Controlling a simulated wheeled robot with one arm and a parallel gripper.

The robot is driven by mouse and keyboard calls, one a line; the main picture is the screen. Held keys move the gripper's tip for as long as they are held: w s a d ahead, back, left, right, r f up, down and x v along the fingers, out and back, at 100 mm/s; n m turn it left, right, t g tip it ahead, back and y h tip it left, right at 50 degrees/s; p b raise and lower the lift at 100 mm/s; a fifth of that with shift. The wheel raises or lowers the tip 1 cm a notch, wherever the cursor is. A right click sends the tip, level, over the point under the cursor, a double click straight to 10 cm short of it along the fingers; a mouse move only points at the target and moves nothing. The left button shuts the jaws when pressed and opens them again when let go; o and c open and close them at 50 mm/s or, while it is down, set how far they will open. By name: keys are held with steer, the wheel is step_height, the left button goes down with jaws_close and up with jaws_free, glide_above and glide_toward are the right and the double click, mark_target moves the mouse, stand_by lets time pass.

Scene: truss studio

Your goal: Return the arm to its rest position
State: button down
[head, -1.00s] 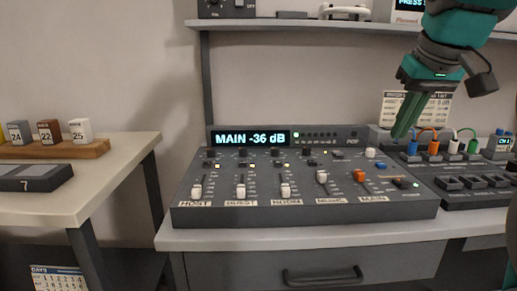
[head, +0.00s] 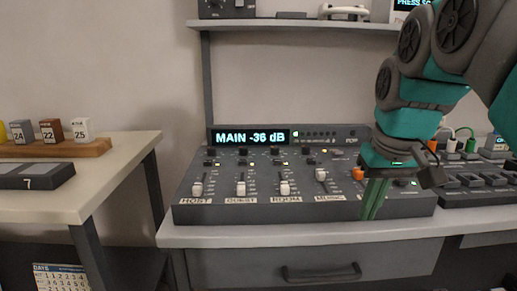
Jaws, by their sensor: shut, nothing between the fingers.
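My gripper (head: 370,215) points down in front of the right part of the mixing console (head: 250,212), its green fingers close together and empty. My teal and dark arm comes in from the upper right and hides much of the console's right end. The console's display (head: 249,137) reads "MAIN -36 dB". The orange fader cap (head: 358,173) shows just left of my wrist. I cannot tell whether the fingertips touch the console's front edge.
A shelf (head: 290,23) runs above the console. A second board with coloured cables (head: 465,142) stands at right, partly hidden. A drawer with a handle (head: 321,274) is under the desk. A side table (head: 75,200) at left holds date blocks (head: 53,130).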

steer(key=s+a+f+g, duration=0.2)
steer(key=s+f, duration=0.8)
steer(key=f, duration=0.2)
steer(key=s+a+f+g, duration=0.2)
steer(key=s+f, duration=0.9)
steer(key=f, duration=0.2)
steer(key=shift+f+m, duration=0.15)
steer(key=shift+m, duration=0.15)
steer(key=c, duration=1.6)
jaws_free()
